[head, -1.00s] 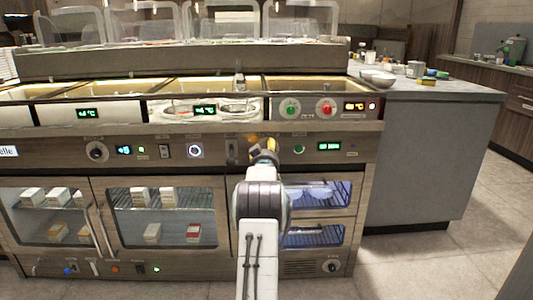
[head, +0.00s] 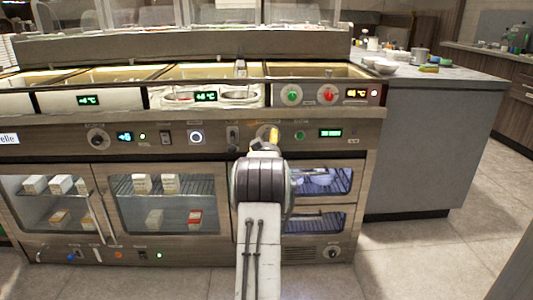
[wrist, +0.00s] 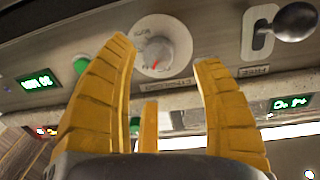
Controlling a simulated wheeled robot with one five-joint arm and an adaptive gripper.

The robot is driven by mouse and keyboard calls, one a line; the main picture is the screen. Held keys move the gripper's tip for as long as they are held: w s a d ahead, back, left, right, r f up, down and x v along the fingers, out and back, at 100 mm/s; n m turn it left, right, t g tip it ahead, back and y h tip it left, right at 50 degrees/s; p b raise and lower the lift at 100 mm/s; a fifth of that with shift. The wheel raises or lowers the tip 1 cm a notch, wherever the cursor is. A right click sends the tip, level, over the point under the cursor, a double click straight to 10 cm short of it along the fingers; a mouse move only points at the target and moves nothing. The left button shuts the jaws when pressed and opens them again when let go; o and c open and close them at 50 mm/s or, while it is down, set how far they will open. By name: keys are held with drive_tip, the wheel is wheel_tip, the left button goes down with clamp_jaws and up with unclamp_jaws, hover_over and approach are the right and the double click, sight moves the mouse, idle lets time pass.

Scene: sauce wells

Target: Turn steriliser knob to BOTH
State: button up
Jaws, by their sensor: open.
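A pale round knob (wrist: 158,48) with a red pointer mark sits on the metal control panel in the wrist view, at top centre. The wrist picture looks turned upside down, and the label by the knob is too small to read. My gripper (wrist: 160,75) is open, its yellow fingers spread to either side below the knob, with nothing between them. I cannot tell whether the fingertips touch the panel. In the head view my gripper (head: 270,137) is up at the panel, right of the lever, and hides the knob.
A lever with a dark ball (wrist: 295,22) stands out beside the knob; the head view shows it too (head: 232,134). A green button (wrist: 81,66) and green display (wrist: 38,82) lie on the other side. A blue-lit cabinet (head: 337,182) is below the panel.

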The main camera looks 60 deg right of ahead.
drive_tip(key=v, duration=0.7)
drive_tip(key=shift+a, duration=0.1)
idle(0.4)
